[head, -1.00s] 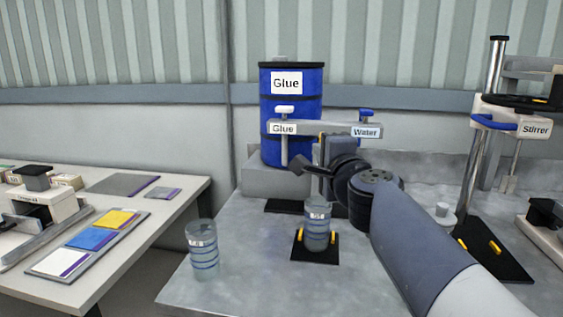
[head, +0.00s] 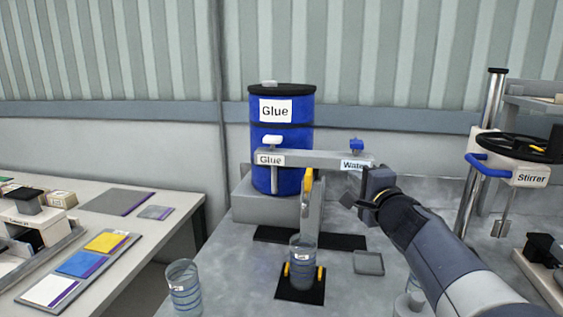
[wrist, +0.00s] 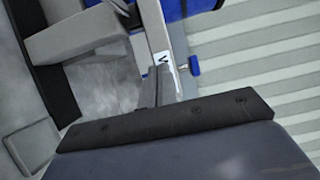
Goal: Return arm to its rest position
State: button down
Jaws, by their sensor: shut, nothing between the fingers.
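My gripper (head: 348,199) is at the end of my arm, which reaches in from the lower right. Its fingers look closed and empty, raised just below the Water label (head: 354,165) of the dispenser bar. In the wrist view my gripper (wrist: 158,86) points toward the bar's labelled end and a blue knob (wrist: 194,67). A clear ringed beaker (head: 302,262) stands upright on a black pad (head: 301,294) between yellow pegs, apart from my gripper. A second beaker (head: 184,287) stands at the bench's left edge.
A blue Glue drum (head: 281,140) stands behind the dispenser. A stirrer (head: 520,176) on a chrome column rises at the right. A small grey square tray (head: 369,262) lies on the bench below my wrist. A white table (head: 150,228) with coloured cards is at the left.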

jog(key=shift+w+d+y+p, duration=0.2)
jog(key=shift+d+y+p, duration=0.1)
jog(key=shift+p, duration=0.1)
jog(key=shift+a+f+b, duration=0.1)
jog(key=shift+b, duration=0.2)
